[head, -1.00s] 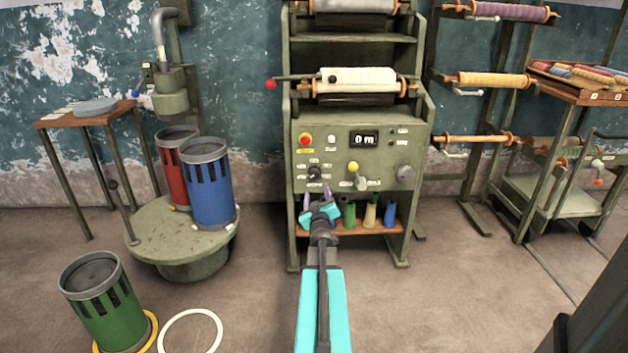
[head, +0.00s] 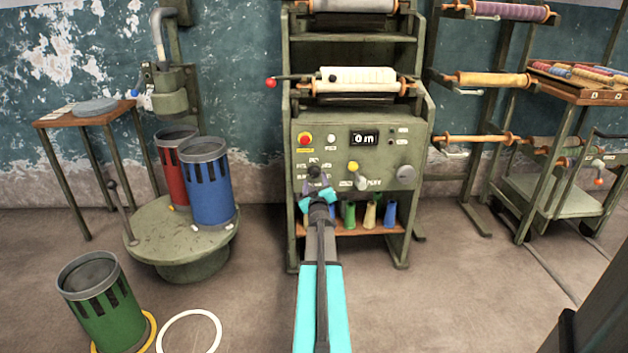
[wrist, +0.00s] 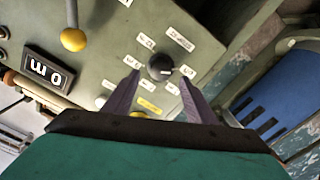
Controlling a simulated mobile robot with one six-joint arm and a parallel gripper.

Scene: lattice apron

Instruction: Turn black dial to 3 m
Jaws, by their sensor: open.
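The black dial (wrist: 160,68) sits on the green machine's front panel, ringed by several small white labels. A white pointer mark shows on its face, but the label text is too small to read surely. In the head view the dial (head: 314,171) is partly covered by my gripper (head: 317,184). In the wrist view my gripper (wrist: 153,92) is open, with one purple finger on each side of the dial. I cannot tell whether the fingers touch it.
A red button (head: 304,139) is above the dial, and a yellow-knobbed lever (head: 354,169) is to its right. A grey knob (head: 405,174) is farther right. Spools (head: 369,214) stand on the shelf below. A blue basket (head: 207,185) stands to the left.

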